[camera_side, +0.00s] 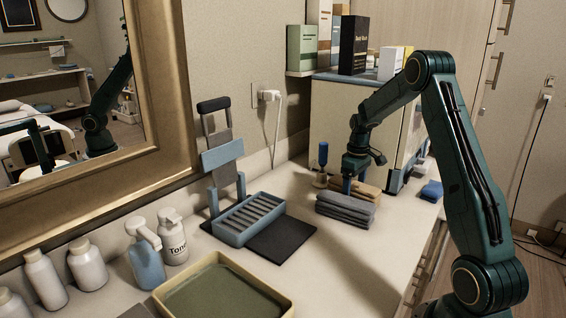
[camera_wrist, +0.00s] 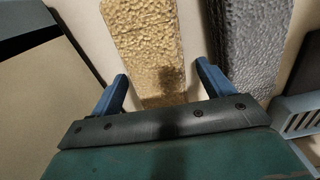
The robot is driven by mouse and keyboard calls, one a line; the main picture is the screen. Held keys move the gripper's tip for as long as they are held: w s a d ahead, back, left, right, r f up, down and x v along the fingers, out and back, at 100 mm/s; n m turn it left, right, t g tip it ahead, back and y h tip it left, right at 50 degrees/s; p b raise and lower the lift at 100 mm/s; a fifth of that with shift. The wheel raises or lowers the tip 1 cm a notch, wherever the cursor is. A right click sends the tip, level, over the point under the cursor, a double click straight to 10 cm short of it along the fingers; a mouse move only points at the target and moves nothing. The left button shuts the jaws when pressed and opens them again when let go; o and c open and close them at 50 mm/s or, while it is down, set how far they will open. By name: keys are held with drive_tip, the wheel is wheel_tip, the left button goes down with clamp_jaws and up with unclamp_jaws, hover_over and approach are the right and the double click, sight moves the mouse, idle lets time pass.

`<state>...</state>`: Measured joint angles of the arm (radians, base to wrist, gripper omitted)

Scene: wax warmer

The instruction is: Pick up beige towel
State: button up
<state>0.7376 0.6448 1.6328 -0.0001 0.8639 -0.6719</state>
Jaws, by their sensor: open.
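The beige towel (camera_side: 368,190) lies folded on the counter, just behind the grey towels in the side view. In the wrist view the beige towel (camera_wrist: 146,45) is a textured tan strip that runs up from between my fingers. My gripper (camera_side: 352,186) points down over the towels. In the wrist view my gripper (camera_wrist: 163,85) is open, with one blue finger on each side of the beige towel's near end. Nothing is held. I cannot tell how far above the counter the fingertips are.
A stack of grey towels (camera_side: 346,209) lies right beside the beige one; grey cloth (camera_wrist: 250,45) is close to my right finger in the wrist view. A blue tray with slats (camera_side: 248,220) is on a dark mat. A blue bottle (camera_side: 322,160) stands behind. A large beige cabinet (camera_side: 345,125) borders the back.

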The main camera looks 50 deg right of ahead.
drive_tip(key=shift+f, duration=0.6)
drive_tip(key=c, duration=1.1)
